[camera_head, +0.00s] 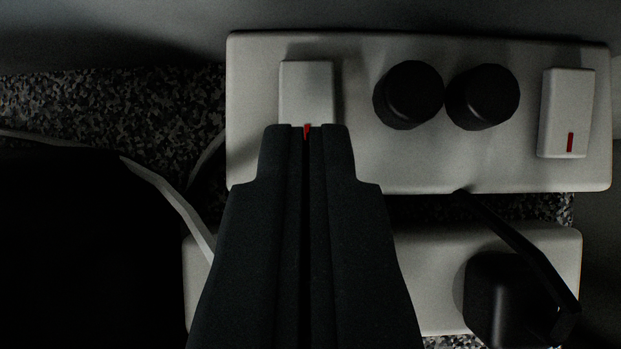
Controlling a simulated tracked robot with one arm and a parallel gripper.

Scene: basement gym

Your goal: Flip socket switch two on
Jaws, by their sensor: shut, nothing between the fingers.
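A pale socket plate (420,165) lies across the upper right. It has two white rocker switches. The left switch (305,85) is partly hidden by my gripper, and a bit of its red mark shows at my fingertips. The right switch (567,105) has a red mark near its lower end. My gripper (307,128) is shut with nothing in it, its tips over the lower end of the left switch. I cannot tell whether they touch it. No label shows which switch is number two.
Two round black knobs or plugs (408,95) (482,97) stand between the switches. A second pale plate (430,260) lies below, with a black plug (500,300) and a cable (520,245). Speckled floor (110,110) and a light cable (170,195) show at left.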

